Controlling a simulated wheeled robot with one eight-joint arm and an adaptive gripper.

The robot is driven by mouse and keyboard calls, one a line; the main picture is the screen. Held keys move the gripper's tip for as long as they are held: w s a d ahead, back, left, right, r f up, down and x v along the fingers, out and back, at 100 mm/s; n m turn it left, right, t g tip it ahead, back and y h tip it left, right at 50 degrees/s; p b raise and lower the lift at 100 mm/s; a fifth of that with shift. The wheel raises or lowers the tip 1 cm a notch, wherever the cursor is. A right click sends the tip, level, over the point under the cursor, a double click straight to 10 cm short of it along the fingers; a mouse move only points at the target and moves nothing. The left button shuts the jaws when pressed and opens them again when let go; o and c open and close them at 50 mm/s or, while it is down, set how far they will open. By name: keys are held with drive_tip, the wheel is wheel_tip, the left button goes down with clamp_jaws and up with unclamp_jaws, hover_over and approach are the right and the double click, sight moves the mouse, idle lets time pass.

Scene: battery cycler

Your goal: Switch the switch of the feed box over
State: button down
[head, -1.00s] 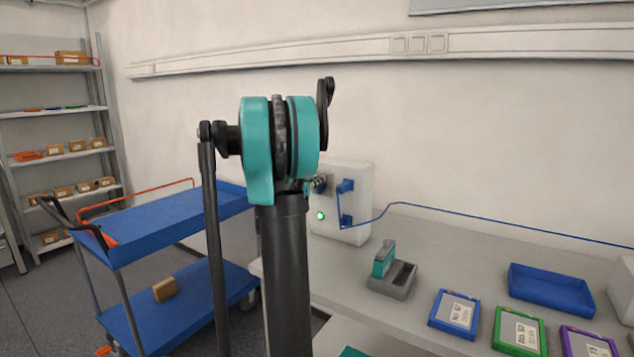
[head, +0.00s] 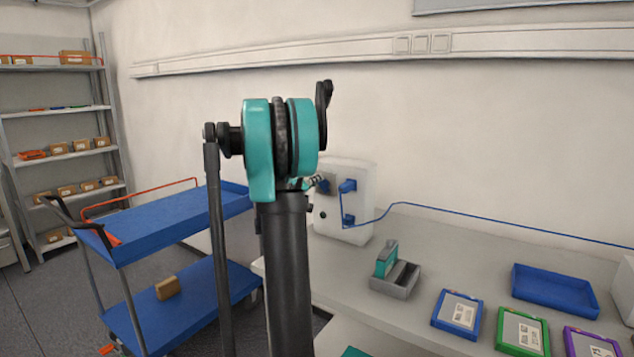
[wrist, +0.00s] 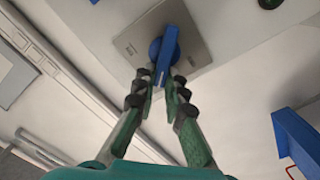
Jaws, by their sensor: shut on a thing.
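The feed box (head: 357,234) is a white box on the bench against the wall, partly hidden behind my arm in the head view. Its switch is a blue rotary handle (wrist: 166,48) on a square grey plate (wrist: 196,32) in the wrist view. My gripper (wrist: 163,82) is shut on the lower end of the blue handle, one finger on each side. In the head view my gripper (head: 313,183) is small and partly covered by my arm at the box front. The round lamp (head: 323,215) below the switch is dark.
A grey holder (head: 396,283) with a teal piece, framed cards (head: 457,314) and a blue tray (head: 553,290) are on the bench. A blue cart (head: 180,215) stands left.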

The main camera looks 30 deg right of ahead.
drive_tip(key=shift+w+a+f+n, duration=0.1)
drive_tip(key=shift+f+n, duration=0.2)
drive_tip(key=shift+n, duration=1.25)
drive_tip(key=shift+w+a+f+n, duration=0.15)
drive_tip(key=shift+f+n, duration=0.15)
drive_tip(key=shift+n, duration=1.2)
drive_tip(key=shift+w+d+f+n, duration=0.1)
drive_tip(key=shift+f+n, duration=0.2)
drive_tip(key=shift+n, duration=1.25)
drive_tip(key=c, duration=1.6)
unclamp_jaws()
drive_tip(key=v, duration=1.2)
